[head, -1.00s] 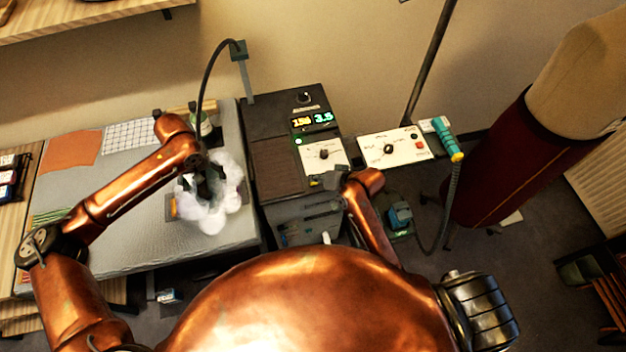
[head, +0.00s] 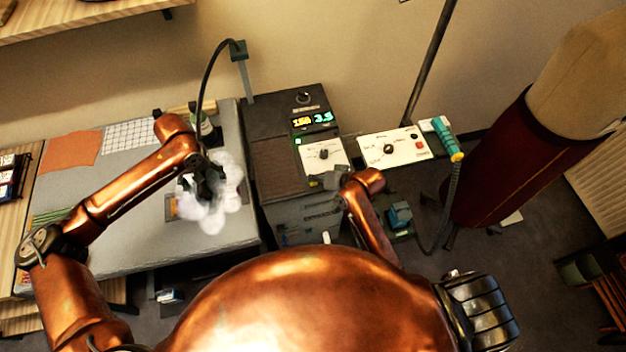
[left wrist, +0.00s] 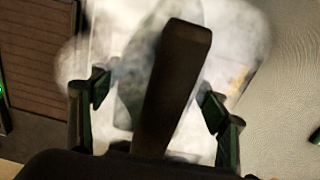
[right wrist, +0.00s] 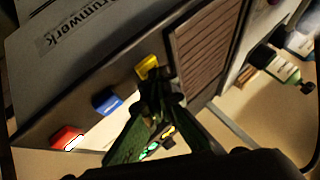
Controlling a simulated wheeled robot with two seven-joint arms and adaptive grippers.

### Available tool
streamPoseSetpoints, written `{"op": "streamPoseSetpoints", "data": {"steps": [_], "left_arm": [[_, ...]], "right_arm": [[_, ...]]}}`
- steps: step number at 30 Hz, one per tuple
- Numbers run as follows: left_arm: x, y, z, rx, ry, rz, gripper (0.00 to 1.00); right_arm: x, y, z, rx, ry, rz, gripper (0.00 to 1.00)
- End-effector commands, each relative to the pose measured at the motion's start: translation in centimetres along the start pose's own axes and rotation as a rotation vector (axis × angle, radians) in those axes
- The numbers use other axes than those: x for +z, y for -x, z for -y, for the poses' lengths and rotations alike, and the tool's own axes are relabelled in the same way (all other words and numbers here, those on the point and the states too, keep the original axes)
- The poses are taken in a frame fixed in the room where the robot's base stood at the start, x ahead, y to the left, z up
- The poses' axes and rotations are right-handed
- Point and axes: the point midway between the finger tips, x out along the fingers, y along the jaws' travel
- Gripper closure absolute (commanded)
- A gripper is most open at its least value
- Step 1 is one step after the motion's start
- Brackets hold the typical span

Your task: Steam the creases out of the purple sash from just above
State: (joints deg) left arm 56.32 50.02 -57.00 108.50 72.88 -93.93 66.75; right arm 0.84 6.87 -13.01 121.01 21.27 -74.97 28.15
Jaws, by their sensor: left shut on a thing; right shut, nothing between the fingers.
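My left gripper (head: 207,188) is shut on the dark handle of a steam iron (left wrist: 172,85), above the grey padded board (head: 130,225). White steam (head: 222,210) surrounds the iron and hides its sole and what lies directly under it. I cannot make out the purple sash in any view; a small orange-brown edge (head: 171,207) shows left of the steam. My right gripper (head: 322,181) is shut and empty at the front of the dark steam station (head: 285,130). In the right wrist view its fingertips (right wrist: 155,92) are close to a yellow switch (right wrist: 147,67); contact is unclear.
A blue switch (right wrist: 108,100) and a red switch (right wrist: 68,138) sit beside the yellow one. An orange cloth (head: 72,148) and a checked cloth (head: 130,134) lie at the back of the board. A dress form (head: 520,160) stands to the right.

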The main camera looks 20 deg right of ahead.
Motion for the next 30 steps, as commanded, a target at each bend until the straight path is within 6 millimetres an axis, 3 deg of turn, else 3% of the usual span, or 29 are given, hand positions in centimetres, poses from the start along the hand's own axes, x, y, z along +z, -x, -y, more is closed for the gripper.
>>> {"op": "streamPoseSetpoints", "data": {"steps": [30], "left_arm": [[-0.1,0.2,0.0,0.001,0.000,-0.005,0.89]], "right_arm": [[-0.9,1.3,0.9,0.000,0.000,0.000,1.00]]}}
